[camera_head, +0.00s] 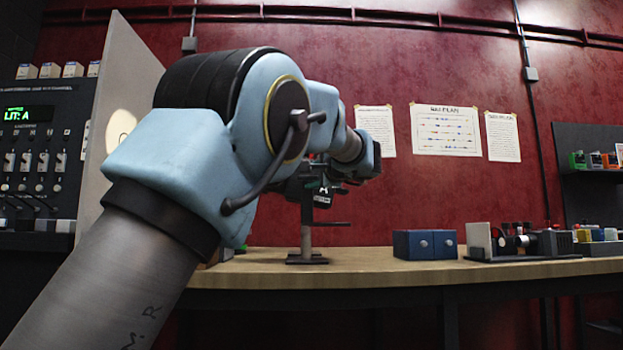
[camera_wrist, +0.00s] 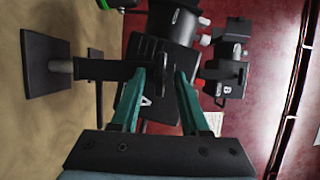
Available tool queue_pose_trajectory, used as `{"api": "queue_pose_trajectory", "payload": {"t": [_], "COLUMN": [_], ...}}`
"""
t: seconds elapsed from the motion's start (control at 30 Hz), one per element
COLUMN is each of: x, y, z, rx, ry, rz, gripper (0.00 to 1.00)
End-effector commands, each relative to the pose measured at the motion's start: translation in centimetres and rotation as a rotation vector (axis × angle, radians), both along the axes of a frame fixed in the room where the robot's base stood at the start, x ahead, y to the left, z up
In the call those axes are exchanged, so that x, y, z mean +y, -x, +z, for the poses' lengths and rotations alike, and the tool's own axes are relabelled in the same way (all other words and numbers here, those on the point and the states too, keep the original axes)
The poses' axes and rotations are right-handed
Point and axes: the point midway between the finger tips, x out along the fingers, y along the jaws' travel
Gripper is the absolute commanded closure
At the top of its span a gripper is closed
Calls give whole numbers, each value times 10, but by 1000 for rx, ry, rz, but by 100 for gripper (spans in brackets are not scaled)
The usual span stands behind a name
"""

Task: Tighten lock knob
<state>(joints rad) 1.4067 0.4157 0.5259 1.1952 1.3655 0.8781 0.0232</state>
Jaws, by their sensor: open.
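A stand with a flat dark base (camera_head: 307,258) and a grey post stands on the bench. It also shows sideways in the wrist view, with its base plate (camera_wrist: 45,66) at the left. A dark block (camera_wrist: 148,58) marked "A" is beyond my fingers, and a similar block (camera_wrist: 222,78) marked "B" is to its right, with a small red tip (camera_wrist: 200,83). I cannot tell which part is the lock knob. My gripper (camera_wrist: 159,76) is open, its teal fingers apart in front of block A, with nothing clearly held. In the head view my arm largely hides it.
A blue two-drawer box (camera_head: 425,244) and a dark device (camera_head: 525,243) with a pale plate are on the wooden bench (camera_head: 370,265) at right. A control panel (camera_head: 38,150) is at left. Bare bench lies between the stand and the blue box.

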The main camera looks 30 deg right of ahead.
Motion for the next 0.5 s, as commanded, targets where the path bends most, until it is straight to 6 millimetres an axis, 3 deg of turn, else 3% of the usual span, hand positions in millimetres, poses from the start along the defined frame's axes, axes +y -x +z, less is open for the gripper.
{"api": "queue_pose_trajectory", "payload": {"t": [0.5], "x": [3], "y": [89], "z": [-1], "rx": [1], "ry": [0], "rz": [-4], "gripper": [55]}}
